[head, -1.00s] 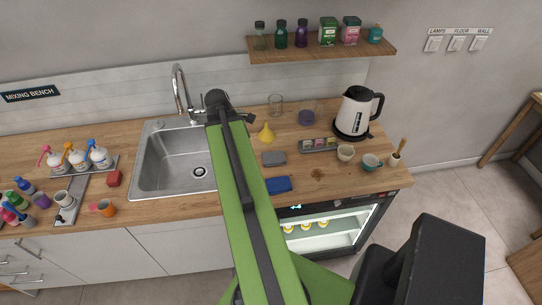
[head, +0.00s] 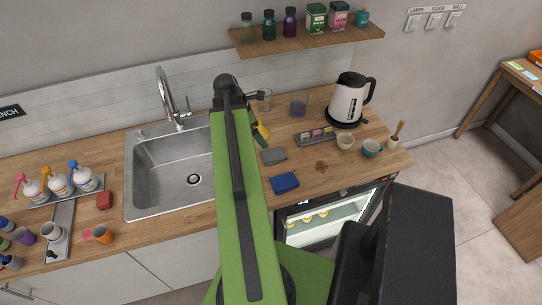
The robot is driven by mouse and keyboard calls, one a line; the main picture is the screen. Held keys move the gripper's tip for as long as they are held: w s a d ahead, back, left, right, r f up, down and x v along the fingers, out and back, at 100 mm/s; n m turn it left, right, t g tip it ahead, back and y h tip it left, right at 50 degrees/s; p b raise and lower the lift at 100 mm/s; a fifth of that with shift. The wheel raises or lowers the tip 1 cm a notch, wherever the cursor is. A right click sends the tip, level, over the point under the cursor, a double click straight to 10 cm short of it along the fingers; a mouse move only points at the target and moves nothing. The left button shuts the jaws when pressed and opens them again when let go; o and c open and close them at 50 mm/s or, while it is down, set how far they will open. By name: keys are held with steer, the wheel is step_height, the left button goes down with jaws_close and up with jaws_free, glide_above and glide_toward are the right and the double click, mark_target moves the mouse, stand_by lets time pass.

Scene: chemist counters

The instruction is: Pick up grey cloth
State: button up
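The grey cloth (head: 273,156) lies folded flat on the wooden counter, right of the sink and just behind a blue cloth (head: 284,183). My green arm rises through the middle of the picture, left of the grey cloth. Slim dark parts at the arm's far end (head: 254,96) show above the counter, behind and left of the cloth and apart from it. My gripper's fingers cannot be made out clearly, and my own arm hides part of that area.
A yellow funnel (head: 263,130) stands behind the grey cloth, partly covered. A rack of small blocks (head: 315,136), a white kettle (head: 347,100) and cups (head: 346,142) stand to the right. The sink (head: 165,182) is left. A brown stain (head: 321,166) marks open counter.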

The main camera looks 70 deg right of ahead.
steer(key=b, duration=0.8)
glide_above(272, 154)
steer(key=w+a, duration=0.2)
step_height(272, 154, down, 10)
steer(key=shift+d+r, duration=0.15)
steer(key=shift+d+f+b, duration=0.15)
steer(key=shift+f+b, duration=0.15)
steer(key=shift+b, duration=0.15)
steer(key=shift+s+r, duration=0.1)
steer(key=shift+s, duration=0.05)
steer(key=b+x, duration=0.4)
steer(key=x, duration=0.1)
steer(key=shift+s+d+b, duration=0.1)
steer(key=shift+d+b, duration=0.05)
steer(key=shift+b, duration=0.15)
steer(key=c, duration=1.4)
steer(key=shift+r, duration=0.15)
